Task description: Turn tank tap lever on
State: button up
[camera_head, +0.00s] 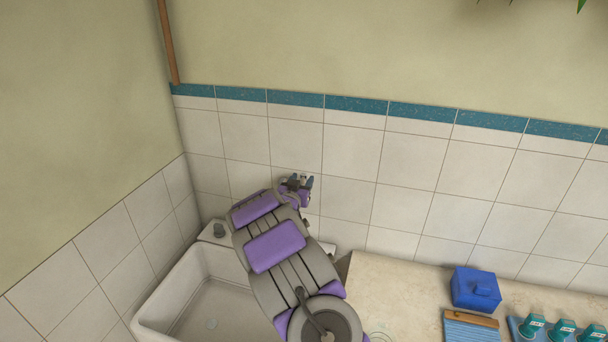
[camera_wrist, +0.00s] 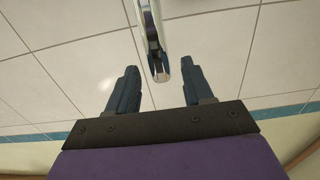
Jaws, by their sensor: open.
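My gripper (camera_head: 301,181) is at the tiled back wall, at the end of my outstretched arm. In the wrist view its two dark fingers (camera_wrist: 159,70) are spread apart. A slim pale and dark part, which looks like the tap lever (camera_wrist: 152,35), reaches down from the top edge of that view. Its end lies between the fingertips, with a visible gap on both sides. In the head view my gripper and arm hide most of this spot, and I cannot make out the lever's shape or setting there.
A counter (camera_head: 400,290) at right holds a blue box (camera_head: 475,289), a blue striped item (camera_head: 470,328) and several teal bottles (camera_head: 531,326). The wall above is clear.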

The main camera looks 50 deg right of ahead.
aim_at(306, 173)
jog(key=x, duration=0.4)
jog(key=shift+s+d+f, duration=0.1)
jog(key=shift+s+d, duration=0.05)
jog(key=shift+w+a+r, duration=0.3)
jog(key=shift+a, duration=0.15)
jog(key=shift+d+f, duration=0.15)
jog(key=shift+d, duration=0.3)
jog(key=shift+c, duration=0.4)
jog(key=shift+d+f, duration=0.15)
jog(key=shift+d, duration=0.3)
jog(key=c, duration=0.3)
jog(key=shift+w+a, duration=0.1)
jog(key=shift+a, duration=0.1)
jog(key=shift+c, duration=1.4)
jog(key=shift+a+r, duration=0.25)
jog(key=shift+r, duration=0.05)
grip_shut()
